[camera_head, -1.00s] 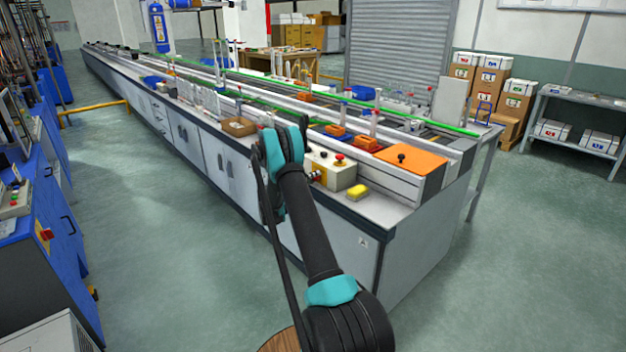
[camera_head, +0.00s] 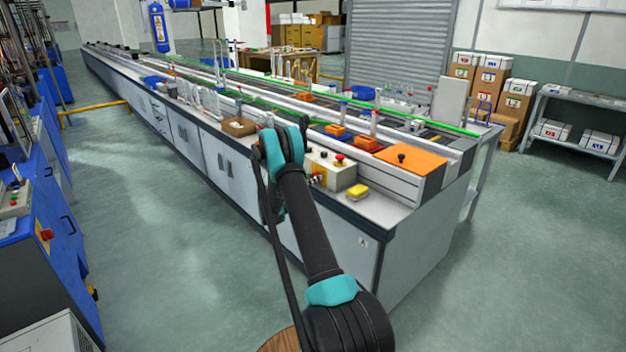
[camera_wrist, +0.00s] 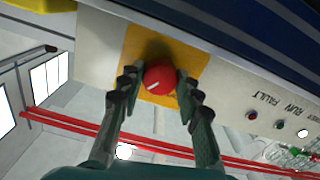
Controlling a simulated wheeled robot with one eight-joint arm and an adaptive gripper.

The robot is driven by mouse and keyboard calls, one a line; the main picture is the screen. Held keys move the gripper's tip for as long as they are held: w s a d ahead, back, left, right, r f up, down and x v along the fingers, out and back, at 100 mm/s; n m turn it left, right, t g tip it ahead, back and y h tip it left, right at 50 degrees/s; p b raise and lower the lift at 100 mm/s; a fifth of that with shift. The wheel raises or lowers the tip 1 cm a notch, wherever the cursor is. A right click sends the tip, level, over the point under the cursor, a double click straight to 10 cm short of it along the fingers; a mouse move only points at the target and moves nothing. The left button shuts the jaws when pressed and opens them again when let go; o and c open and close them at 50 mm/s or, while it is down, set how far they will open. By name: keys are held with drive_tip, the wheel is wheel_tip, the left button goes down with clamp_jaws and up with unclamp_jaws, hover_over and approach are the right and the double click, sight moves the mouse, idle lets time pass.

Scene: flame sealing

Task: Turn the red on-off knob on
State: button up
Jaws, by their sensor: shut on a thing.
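The red knob (camera_wrist: 158,77) sits on a yellow plate (camera_wrist: 190,68) on the face of a pale control box (camera_wrist: 230,95). A white mark shows on the knob and runs at a slant in the wrist view. My gripper (camera_wrist: 153,84) has one finger on each side of the knob and is shut on it.
A yellow block (camera_head: 358,192) lies on the workbench (camera_head: 385,210) beside the box. A red button (camera_head: 339,158) is on top of the box. Indicator lights (camera_wrist: 280,124) sit beside printed labels. An open cardboard box (camera_head: 238,127) stands farther left.

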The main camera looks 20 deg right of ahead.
drive_tip(key=shift+m, duration=0.8)
drive_tip(key=o, duration=0.9)
drive_tip(key=v, duration=1.2)
